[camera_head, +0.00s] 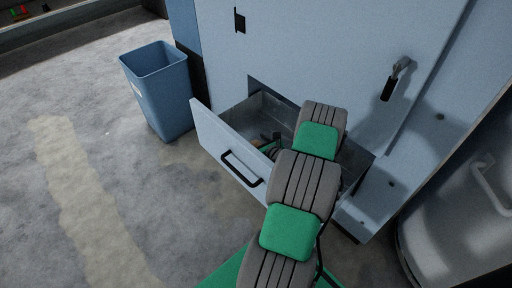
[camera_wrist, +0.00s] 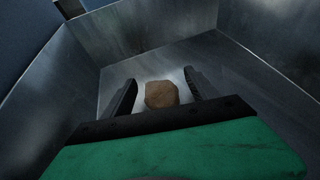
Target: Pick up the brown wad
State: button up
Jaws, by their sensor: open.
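The brown wad (camera_wrist: 161,94) is a small rounded lump on the floor of the metal drawer (camera_wrist: 150,30) in the wrist view. My gripper (camera_wrist: 158,88) is open, with one dark finger on each side of the wad and gaps between the fingers and it. I cannot tell how far above the drawer floor the fingertips are. In the head view the open drawer (camera_head: 222,148) juts from the machine, and my arm hides much of its inside.
The blue-grey machine (camera_head: 300,50) stands behind the drawer, with a black-gripped lever (camera_head: 391,84) on its face. A blue bin (camera_head: 160,95) stands left of the drawer. A rounded metal container (camera_head: 465,215) is at the right. The concrete floor at left is clear.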

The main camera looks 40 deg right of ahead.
jog(key=shift+c, duration=0.3)
jog(key=c, duration=1.4)
